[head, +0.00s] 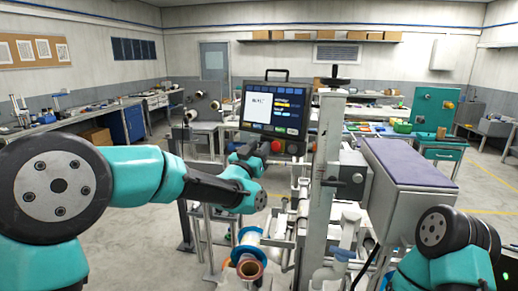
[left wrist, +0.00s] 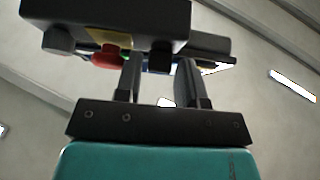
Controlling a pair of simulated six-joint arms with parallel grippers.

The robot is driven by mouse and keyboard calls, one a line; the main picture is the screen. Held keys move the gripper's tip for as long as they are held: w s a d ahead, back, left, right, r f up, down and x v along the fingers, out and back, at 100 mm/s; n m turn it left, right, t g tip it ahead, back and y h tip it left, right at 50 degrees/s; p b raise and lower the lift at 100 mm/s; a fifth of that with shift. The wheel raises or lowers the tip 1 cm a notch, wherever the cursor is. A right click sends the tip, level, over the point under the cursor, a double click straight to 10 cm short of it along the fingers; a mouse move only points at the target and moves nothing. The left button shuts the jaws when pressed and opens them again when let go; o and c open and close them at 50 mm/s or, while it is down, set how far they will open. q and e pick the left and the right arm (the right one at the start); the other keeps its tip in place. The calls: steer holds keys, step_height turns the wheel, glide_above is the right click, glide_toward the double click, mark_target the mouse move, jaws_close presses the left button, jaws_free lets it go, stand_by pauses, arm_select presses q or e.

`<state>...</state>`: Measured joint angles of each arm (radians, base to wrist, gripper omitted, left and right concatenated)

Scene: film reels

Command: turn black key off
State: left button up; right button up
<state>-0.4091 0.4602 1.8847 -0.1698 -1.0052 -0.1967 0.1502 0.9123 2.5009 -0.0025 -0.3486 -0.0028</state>
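A dark control box with a screen (head: 272,108) stands ahead in the head view. In the left wrist view, the underside of the box (left wrist: 110,12) carries a grey knob, a red button (left wrist: 108,58) on a yellow plate and a black knob (left wrist: 163,53), which looks like the black key. My left gripper (head: 256,150) is just below the screen box. In the left wrist view, its two fingers (left wrist: 160,75) are apart, with the black knob in line with the gap between them. I cannot tell whether they touch it. My right gripper is out of view.
A metal column (head: 325,165) stands just right of the screen, with a grey box (head: 405,180) with a purple top beyond it. A reel with a copper-coloured core (head: 250,267) is below my left arm. Open floor lies to the left.

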arm_select(q)
steer(key=c, duration=0.6)
steer(key=shift+c, duration=0.2)
steer(key=shift+d+n+y, duration=0.1)
steer(key=shift+n+y, duration=0.2)
steer(key=shift+d+n+t+y, duration=0.1)
steer(key=shift+n+t+y, duration=0.15)
steer(key=shift+n+y, duration=1.05)
steer(key=shift+d+n+t+y, duration=0.2)
steer(key=shift+n+y, duration=0.5)
steer(key=shift+n, duration=1.2)
steer(key=shift+a, duration=0.2)
steer(key=shift+s, duration=0.1)
